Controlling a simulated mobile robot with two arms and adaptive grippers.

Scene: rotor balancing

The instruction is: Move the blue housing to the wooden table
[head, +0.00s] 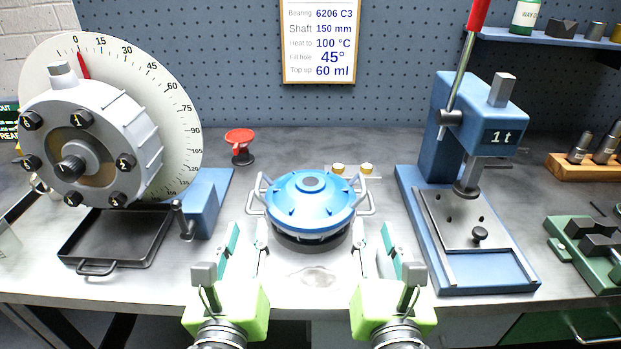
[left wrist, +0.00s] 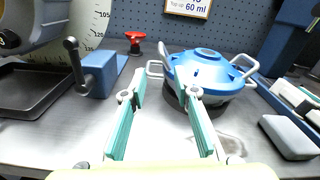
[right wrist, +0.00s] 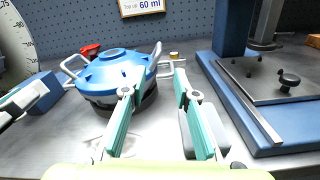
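The blue housing (head: 310,198) is a round domed part with two grey loop handles, seated on a dark round base (head: 311,242) on the grey metal bench. It also shows in the left wrist view (left wrist: 210,70) and the right wrist view (right wrist: 112,72). My left gripper (head: 248,232) is open and empty, in front of and left of the housing, near its left handle. My right gripper (head: 372,232) is open and empty, in front of and right of the housing, near its right handle. I cannot make out a wooden table.
A large gearbox with a dial (head: 85,140) and a black drip tray (head: 75,254) stand at the left. A red-topped item (head: 240,140) stands behind. A blue press (head: 470,230) stands close at the right, with green fixtures (head: 585,255) beyond. Small brass-coloured pieces lie behind the housing.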

